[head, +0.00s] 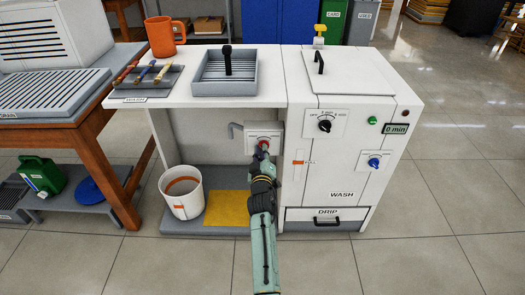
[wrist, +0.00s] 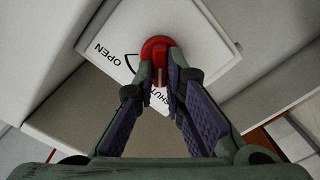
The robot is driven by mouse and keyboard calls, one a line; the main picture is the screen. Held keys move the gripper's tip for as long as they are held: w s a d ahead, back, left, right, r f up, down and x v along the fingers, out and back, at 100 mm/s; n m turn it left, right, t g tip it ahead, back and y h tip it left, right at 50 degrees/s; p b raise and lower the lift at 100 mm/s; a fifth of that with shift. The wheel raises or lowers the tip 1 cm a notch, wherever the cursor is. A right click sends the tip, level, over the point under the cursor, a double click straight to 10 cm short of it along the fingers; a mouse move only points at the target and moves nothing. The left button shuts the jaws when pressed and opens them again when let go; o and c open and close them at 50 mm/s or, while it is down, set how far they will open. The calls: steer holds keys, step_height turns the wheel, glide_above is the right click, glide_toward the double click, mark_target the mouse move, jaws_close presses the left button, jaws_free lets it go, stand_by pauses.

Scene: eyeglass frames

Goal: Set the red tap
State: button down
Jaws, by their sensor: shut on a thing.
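The red tap (wrist: 158,47) is a round red knob with a pale pointer line, on a white plate (wrist: 190,25) marked OPEN and SHUT. The pointer line runs down toward the gripper, near the word SHUT. In the head view the red tap (head: 263,144) is on the wall under the counter, partly hidden by my gripper. My gripper (wrist: 160,75) is shut on the red tap, one finger on each side of it. A grey spout (head: 235,128) sticks out left of the plate.
A white bucket (head: 183,205) stands on the low grey shelf, beside a yellow mat (head: 228,208). The white WASH machine (head: 345,165) stands close on the right, with a black dial (head: 325,125) and a blue knob (head: 374,163). A wooden table (head: 100,120) is on the left.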

stand_by(0.3)
steer(key=c, duration=1.7)
jaws_free()
steer(key=shift+o, duration=0.2)
steer(key=s, duration=1.2)
